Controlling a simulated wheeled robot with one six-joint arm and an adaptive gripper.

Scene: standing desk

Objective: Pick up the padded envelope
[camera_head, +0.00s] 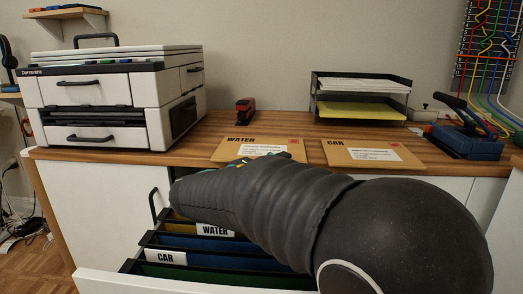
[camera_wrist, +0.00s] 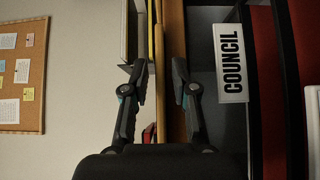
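Two tan padded envelopes lie flat on the wooden desktop in the head view. One is marked WATER (camera_head: 235,149) and its near part is hidden behind my arm. The other is marked CAR (camera_head: 372,153) and lies to its right, clear of my arm. My gripper (camera_wrist: 160,85) shows in the wrist view with its two fingers apart.
An open drawer with WATER (camera_head: 215,231) and CAR (camera_head: 165,257) folder labels is below the desk (camera_head: 222,123). A printer (camera_head: 100,95) stands left, a red stapler (camera_head: 244,112) and paper tray (camera_head: 360,99) behind, a blue hole punch (camera_head: 466,141) right. A COUNCIL label (camera_wrist: 231,62) shows in the wrist view.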

